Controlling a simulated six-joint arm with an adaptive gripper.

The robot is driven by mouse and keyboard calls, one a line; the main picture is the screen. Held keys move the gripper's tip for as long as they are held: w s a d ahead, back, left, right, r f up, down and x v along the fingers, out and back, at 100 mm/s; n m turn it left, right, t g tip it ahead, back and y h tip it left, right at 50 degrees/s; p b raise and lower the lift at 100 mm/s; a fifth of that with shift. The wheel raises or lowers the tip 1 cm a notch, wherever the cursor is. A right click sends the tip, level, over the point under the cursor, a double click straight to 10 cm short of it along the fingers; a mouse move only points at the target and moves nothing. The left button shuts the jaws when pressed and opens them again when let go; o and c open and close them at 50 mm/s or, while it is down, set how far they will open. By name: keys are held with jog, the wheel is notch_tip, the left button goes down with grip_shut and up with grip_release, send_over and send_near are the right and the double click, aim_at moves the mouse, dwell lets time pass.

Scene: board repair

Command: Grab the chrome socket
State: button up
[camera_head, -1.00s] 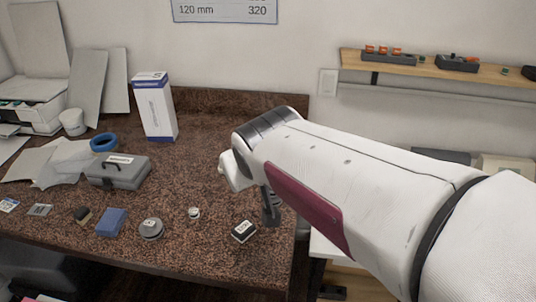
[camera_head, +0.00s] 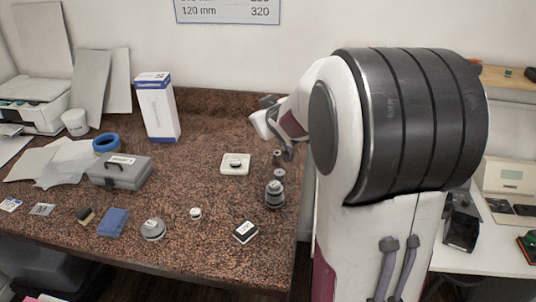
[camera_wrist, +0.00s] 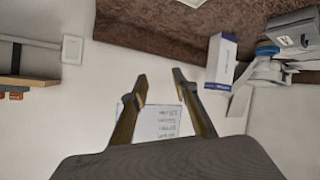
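No part can be picked out for sure as the chrome socket. Candidates in the head view are a small pale round part (camera_head: 195,213) at the table's front middle and a small dark-topped part (camera_head: 236,162) on a white tray (camera_head: 226,170). Grey cylinders also stand near the table's right edge, one large (camera_head: 274,194), one smaller (camera_head: 279,175). My gripper (camera_wrist: 160,82) is open in the wrist view, with nothing between its fingers, and faces the wall. In the head view my arm's end is above the table's back right, partly hidden by my arm.
On the brown table are a grey toolbox (camera_head: 120,171), a tall white-blue box (camera_head: 158,108), blue tape (camera_head: 106,143), a blue block (camera_head: 113,222), a round grey weight (camera_head: 153,230) and a black labelled box (camera_head: 245,232). The middle of the table is largely clear.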

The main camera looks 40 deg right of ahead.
jog(key=w+d+f+t, duration=0.2)
jog(key=w+d+f, duration=0.2)
jog(key=d+f, duration=0.15)
jog(key=n+t+y, duration=0.2)
jog(key=y, duration=0.3)
send_over(293, 172)
jog(key=x, duration=0.2)
notch_tip(293, 172, down, 11)
jog(key=s+f, duration=0.1)
jog(key=f, duration=0.1)
jog(key=s+f+t+y, duration=0.1)
jog(key=s+f, duration=0.1)
jog(key=s+f+y, duration=0.1)
jog(key=f, duration=0.1)
jog(key=shift+s+d+f, duration=0.2)
jog(key=shift+d, duration=0.2)
jog(key=shift+s+f+y, duration=0.25)
jog(key=shift+s+y, duration=0.05)
jog(key=shift+w, duration=0.1)
jog(key=shift+x, duration=1.25)
jog(key=shift+a, duration=0.1)
